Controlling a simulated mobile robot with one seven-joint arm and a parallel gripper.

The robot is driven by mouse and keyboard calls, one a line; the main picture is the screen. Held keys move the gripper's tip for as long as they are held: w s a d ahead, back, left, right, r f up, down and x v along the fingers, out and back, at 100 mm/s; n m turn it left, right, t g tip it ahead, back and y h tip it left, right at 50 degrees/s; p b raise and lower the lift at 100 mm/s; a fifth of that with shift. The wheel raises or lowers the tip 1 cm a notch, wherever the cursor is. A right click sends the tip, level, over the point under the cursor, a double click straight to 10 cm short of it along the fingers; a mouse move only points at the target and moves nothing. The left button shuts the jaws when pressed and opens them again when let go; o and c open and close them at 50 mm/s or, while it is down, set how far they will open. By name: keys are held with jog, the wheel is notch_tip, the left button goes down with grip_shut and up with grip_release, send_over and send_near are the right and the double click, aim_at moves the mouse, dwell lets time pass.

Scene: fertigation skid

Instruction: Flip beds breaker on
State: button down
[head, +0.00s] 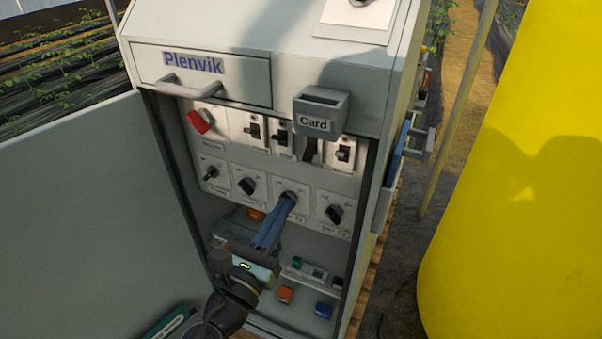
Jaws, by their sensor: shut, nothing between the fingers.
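A row of breakers with dark toggles runs across the upper panel of the open cabinet: one left (253,130), one beside it (282,138), a larger dark one (309,151) partly hidden under the card holder, and one right (344,154). Their labels are too small to read, so I cannot tell which is the beds breaker. My gripper (286,202) is shut and empty, with blue-grey fingers pointing up into the cabinet. Its tips are at the third rotary knob (289,197) in the row below the breakers, partly covering it. I cannot tell whether they touch.
A red switch (200,121) sits left of the breakers. More rotary knobs (247,185) line the lower row. A card holder (320,112) and a drawer handle (190,89) jut out above. The open door (90,210) stands left; a yellow tank (530,200) stands right.

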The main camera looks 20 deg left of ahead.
aim_at(313, 145)
jog(key=w, duration=0.3)
jog(key=w+r, duration=0.1)
jog(key=w, duration=0.6)
jog(key=shift+d+r+b, duration=0.2)
jog(key=shift+r+b, duration=0.15)
jog(key=shift+r, duration=0.05)
jog(key=shift+s+r+p, duration=0.1)
jog(key=shift+r+p, duration=0.1)
jog(key=shift+p, duration=0.3)
jog(key=shift+s+g+p, duration=0.1)
jog(key=shift+g+p, duration=0.2)
jog(key=shift+p, duration=0.5)
